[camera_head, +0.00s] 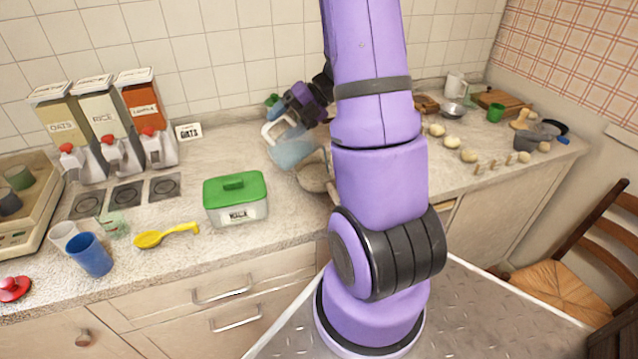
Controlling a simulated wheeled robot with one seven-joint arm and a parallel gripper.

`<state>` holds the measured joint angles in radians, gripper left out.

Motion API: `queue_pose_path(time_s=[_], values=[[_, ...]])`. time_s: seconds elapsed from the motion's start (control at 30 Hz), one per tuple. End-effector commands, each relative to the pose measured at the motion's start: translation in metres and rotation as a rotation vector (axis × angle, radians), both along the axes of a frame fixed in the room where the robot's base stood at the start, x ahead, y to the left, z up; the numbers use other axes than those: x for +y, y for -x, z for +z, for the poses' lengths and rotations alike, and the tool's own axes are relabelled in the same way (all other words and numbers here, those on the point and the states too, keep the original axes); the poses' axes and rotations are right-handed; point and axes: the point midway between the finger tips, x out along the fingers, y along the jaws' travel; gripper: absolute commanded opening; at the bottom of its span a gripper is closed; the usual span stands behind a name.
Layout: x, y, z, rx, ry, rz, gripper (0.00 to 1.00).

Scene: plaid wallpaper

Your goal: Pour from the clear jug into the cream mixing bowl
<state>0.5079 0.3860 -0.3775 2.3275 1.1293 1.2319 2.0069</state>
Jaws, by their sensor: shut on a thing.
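The clear jug (291,152) shows left of my arm, pale blue and see-through, with a white rim and handle. It looks tilted toward the right. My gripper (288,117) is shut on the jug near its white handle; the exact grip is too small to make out. The cream mixing bowl (313,178) stands on the counter just right of and below the jug. My arm hides the bowl's right part. I cannot tell whether anything flows from the jug or what the bowl holds.
A white box with a green lid (236,198) stands left of the bowl. A yellow spoon (166,235), a blue cup (90,254) and three dispensers (118,152) are farther left. Several pale lumps (453,142) and a grey pot (528,141) lie on the right counter.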

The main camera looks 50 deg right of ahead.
Motion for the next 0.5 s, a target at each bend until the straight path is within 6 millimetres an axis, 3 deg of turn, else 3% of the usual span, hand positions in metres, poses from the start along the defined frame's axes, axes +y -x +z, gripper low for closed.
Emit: queue_pose_path(time_s=[0.27,0.5], values=[[-0.001,0.0,0.0,-0.007,-0.009,0.0,0.29],[0.014,-0.009,0.003,0.095,0.158,0.005,0.29]])
